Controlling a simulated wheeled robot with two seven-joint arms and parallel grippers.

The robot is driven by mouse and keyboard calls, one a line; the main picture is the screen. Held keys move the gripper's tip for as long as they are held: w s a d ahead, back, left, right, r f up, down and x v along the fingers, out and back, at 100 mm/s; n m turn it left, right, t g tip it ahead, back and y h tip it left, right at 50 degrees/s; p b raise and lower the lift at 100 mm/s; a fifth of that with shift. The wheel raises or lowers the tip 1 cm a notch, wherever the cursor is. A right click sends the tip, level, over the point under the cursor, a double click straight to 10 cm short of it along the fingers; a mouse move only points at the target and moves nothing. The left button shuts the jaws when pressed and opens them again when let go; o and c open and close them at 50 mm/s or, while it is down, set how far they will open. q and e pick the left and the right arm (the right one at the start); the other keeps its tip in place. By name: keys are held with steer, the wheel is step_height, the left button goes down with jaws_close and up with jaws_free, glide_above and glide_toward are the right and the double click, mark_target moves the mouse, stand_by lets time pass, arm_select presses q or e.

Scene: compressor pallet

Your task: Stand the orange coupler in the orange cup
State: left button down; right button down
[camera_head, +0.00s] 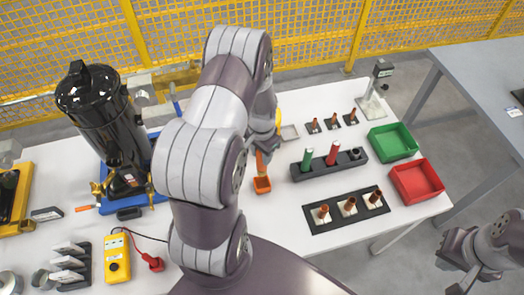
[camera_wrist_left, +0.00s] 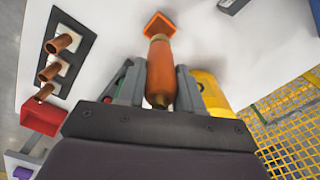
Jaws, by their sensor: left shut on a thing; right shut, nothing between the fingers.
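The orange coupler (camera_wrist_left: 160,65) is between the fingers of my left gripper (camera_wrist_left: 160,88), which is shut on it. In the head view the coupler (camera_head: 261,163) points down, with its lower end at the orange cup (camera_head: 262,185) on the white table. In the left wrist view the cup (camera_wrist_left: 159,20) is just past the coupler's far end. I cannot tell whether that end is inside the cup or just above it. My left arm hides much of the left gripper (camera_head: 264,148) in the head view. My right gripper (camera_head: 455,268) is shut and empty, off the table at lower right.
Right of the cup is a dark rack (camera_head: 330,167) with green and red cylinders. A black plate (camera_head: 346,209) with copper-coloured pegs lies nearer. Green (camera_head: 393,142) and red (camera_head: 416,181) bins stand at the right. A black compressor (camera_head: 108,125) stands at left.

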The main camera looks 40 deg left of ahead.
mark_target(262, 168)
arm_select(q)
steer(key=shift+f+b, duration=2.7)
steer(key=shift+f, duration=1.7)
steer(key=shift+f+b, duration=0.4)
steer(key=shift+f, duration=0.2)
steer(key=c, duration=0.7)
jaws_free()
steer(key=shift+o, duration=0.2)
step_height(262, 168, up, 13)
steer(key=shift+f+b, duration=0.15)
steer(key=shift+b, duration=0.15)
steer(key=s+d+r, duration=0.3)
steer(key=s+d, duration=0.1)
steer(key=d, duration=0.2)
steer(key=s+d+r+n+t, duration=0.1)
steer(key=s+d+r, duration=0.2)
steer(key=d, duration=0.4)
steer(key=shift+s+d+n, duration=0.15)
steer(key=shift+s+n, duration=0.15)
steer(key=shift+s, duration=0.05)
